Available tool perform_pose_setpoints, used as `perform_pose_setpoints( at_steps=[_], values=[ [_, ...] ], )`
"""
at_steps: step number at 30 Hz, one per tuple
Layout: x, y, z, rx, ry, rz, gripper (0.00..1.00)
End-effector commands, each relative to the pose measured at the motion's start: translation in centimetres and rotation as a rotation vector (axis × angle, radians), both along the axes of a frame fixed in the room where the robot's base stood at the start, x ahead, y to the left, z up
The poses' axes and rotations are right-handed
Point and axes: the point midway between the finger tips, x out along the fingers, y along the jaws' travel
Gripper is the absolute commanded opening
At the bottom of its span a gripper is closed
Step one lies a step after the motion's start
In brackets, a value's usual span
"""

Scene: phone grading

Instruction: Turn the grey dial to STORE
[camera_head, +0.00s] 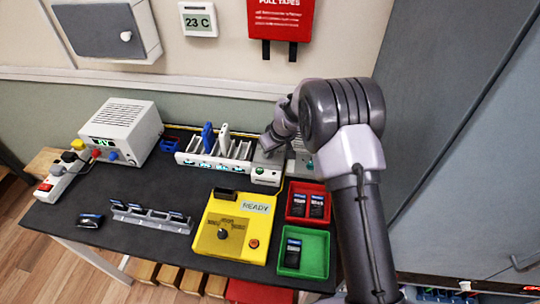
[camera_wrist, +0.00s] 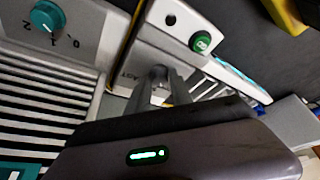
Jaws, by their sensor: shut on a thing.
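The grey dial (camera_wrist: 160,72) is on the white unit (camera_wrist: 140,35) in the wrist view, mostly hidden between the fingertips. My gripper (camera_wrist: 163,84) is shut on this dial. The lettering beside it is partly covered, so I cannot read the dial's setting, and I see no STORE mark. In the head view my gripper (camera_head: 268,150) is over the white unit (camera_head: 266,176) at the back right of the table, and my arm hides the dial. A green button (camera_wrist: 201,41) is on the same unit.
A vented unit with a teal dial (camera_wrist: 47,17) stands beside the white unit. A charging rack (camera_head: 215,155) is to the left. A yellow tester (camera_head: 262,228), a red tray (camera_head: 291,212) and a green tray (camera_head: 319,266) are in front. The table's left middle has free room.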

Motion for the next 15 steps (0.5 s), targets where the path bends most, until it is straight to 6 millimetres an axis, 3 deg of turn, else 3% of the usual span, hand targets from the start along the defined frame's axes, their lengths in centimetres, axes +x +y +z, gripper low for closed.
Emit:
perform_pose_setpoints(
  at_steps=[15],
  values=[
    [-0.11,-0.06,-0.11,-0.001,0.004,0.04,0.0]
  ],
)
